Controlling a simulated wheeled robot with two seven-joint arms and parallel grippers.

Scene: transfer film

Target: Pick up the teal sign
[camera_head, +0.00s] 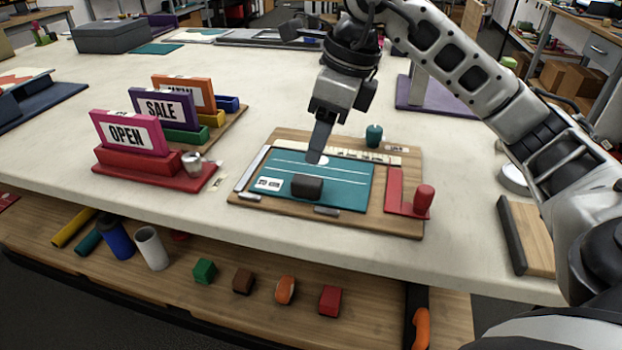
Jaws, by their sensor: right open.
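The teal sign (343,187) lies flat on a wooden board (290,137) near the middle of the table. It has white lines, a small white label at its lower left and a dark block (307,186) on its near part. My right gripper (317,156) points down over the far part of the teal sign, with its fingertips at or just above the surface; whether they touch it I cannot tell. The fingers overlap in this view, and nothing shows between them. My left gripper is not in view.
A red piece with a knob (424,197) stands at the board's right. Left are upright OPEN (128,134), SALE (163,109) and orange signs (184,94) in holders. A wooden block with a dark edge (530,238) lies right. The shelf below holds rolls and small blocks.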

